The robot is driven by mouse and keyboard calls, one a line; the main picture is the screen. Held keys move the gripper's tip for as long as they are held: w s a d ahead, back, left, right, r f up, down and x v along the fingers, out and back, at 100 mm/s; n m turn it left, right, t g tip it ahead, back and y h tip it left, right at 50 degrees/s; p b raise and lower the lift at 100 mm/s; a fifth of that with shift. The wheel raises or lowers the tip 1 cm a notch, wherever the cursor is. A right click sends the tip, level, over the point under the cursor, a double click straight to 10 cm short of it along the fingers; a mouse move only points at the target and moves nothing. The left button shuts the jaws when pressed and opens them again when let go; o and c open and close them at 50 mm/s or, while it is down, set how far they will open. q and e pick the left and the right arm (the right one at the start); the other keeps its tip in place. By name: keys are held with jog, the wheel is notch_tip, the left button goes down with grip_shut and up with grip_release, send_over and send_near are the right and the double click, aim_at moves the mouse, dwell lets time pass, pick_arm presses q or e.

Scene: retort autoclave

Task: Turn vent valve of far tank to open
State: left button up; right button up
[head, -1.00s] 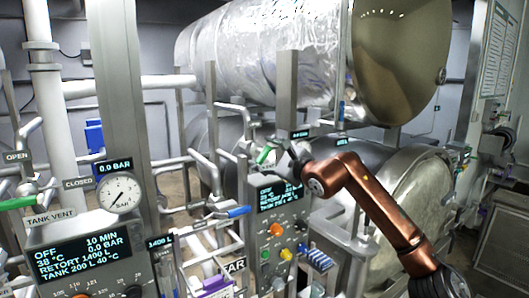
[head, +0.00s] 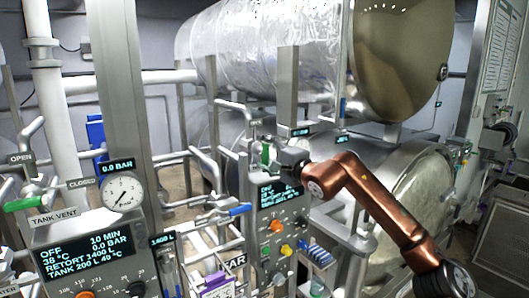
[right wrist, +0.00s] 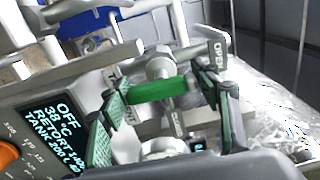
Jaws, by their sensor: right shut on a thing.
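The far tank's vent valve has a green handle (head: 265,154), small and partly hidden by my gripper in the head view. In the right wrist view the green handle (right wrist: 158,92) lies crosswise between the two fingers, near an OPEN label (right wrist: 216,54) and a partly hidden CLOSED label (right wrist: 178,122). My right gripper (head: 274,152) is at the handle, and in the right wrist view the gripper (right wrist: 168,96) is shut on it. My left gripper is not in view.
The far control panel (head: 279,222) with display and coloured knobs stands below the valve. A nearer tank vent valve with a green handle (head: 23,204) and a gauge (head: 122,194) are at left. A steel post (head: 288,88) and pipes crowd the valve. A foil-wrapped vessel (head: 270,50) is above.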

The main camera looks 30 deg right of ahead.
dwell(0.5)
jog(key=o, duration=1.2)
jog(key=shift+c, duration=0.2)
jog(key=shift+s, duration=0.1)
jog(key=s+d, duration=0.1)
jog(key=s, duration=1)
jog(key=shift+s, duration=0.4)
